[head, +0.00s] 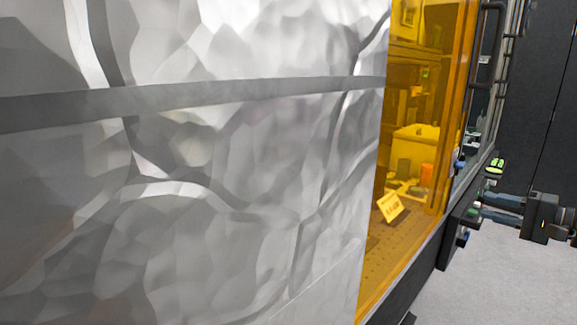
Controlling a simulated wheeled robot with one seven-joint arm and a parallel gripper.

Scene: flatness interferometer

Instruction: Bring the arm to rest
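A dark block with two bluish-grey bars pointing left (502,208) shows at the right edge, in front of the pale floor. It looks like my gripper, but I cannot be sure. The bars lie one above the other, and their tips come close to small fittings on the black frame of an enclosure. Whether they are apart or closed on something is too small to tell. The rest of the arm is not clearly visible.
A large silver, crumpled-looking surface (230,170) fills the left and middle, very close. Beyond it stands an enclosure with an amber window (385,270). Inside are a pale box (415,140), an orange cylinder (427,174) and a yellow sign (390,206). Grey floor (490,285) is clear at lower right.

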